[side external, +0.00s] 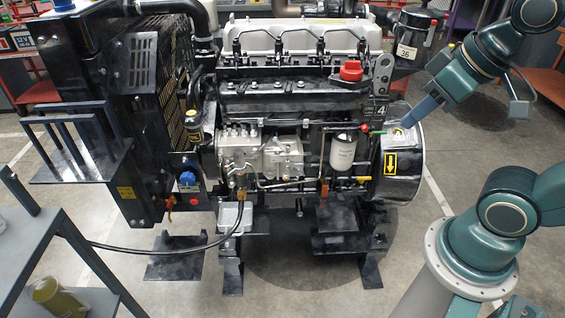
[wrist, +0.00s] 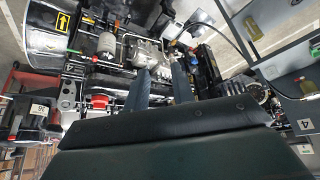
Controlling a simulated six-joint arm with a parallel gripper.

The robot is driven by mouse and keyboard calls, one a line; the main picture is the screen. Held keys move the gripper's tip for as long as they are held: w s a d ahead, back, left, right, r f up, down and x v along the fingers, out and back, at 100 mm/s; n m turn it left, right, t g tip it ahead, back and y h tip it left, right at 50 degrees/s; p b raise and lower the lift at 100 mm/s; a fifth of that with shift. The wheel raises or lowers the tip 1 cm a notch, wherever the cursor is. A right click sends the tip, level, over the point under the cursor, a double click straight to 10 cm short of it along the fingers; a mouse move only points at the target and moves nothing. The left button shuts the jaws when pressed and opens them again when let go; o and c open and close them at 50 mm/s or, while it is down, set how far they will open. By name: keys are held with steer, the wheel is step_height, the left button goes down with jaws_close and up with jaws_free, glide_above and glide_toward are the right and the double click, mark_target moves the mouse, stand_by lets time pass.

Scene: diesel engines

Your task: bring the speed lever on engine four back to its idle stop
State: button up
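Engine four (side external: 290,90) stands in the middle of the side view, with a "4" plate (side external: 379,111) at its right end. The silver injection pump (side external: 262,155) is on its near side; it also shows in the wrist view (wrist: 145,50). I cannot tell for certain which small part is the speed lever. A green-tipped handle (side external: 377,132) with red beside it sticks out near the right end. My gripper (side external: 406,121) is above the engine's right end in the side view. In the wrist view its two fingers (wrist: 161,70) are apart, with nothing held between them.
A white filter (side external: 343,152), a yellow-tipped handle (side external: 361,179) and a red cap (side external: 351,71) are on the engine. The black radiator unit (side external: 120,80) is at left. A grey cart (side external: 30,245) stands front left. Floor is clear at the lower middle.

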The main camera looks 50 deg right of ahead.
steer(key=shift+w, duration=0.15)
steer(key=c, duration=0.3)
steer(key=shift+w, duration=0.3)
jaws_close()
steer(key=w+d+f+m, duration=0.2)
steer(key=w+d+f, duration=0.2)
steer(key=w+f, duration=0.6)
steer(key=w+d+f+m, duration=0.3)
steer(key=w+d+f, duration=0.3)
steer(key=w, duration=0.6)
steer(key=d+f+m, duration=0.1)
steer(key=d+f, duration=0.1)
steer(key=f, duration=0.4)
steer(key=w+d+f+m+t, duration=0.1)
steer(key=f, duration=0.5)
steer(key=shift+w+d+f+m+y, duration=0.25)
steer(key=shift+w+d+m+y, duration=0.05)
steer(key=shift+d+m+y, duration=0.1)
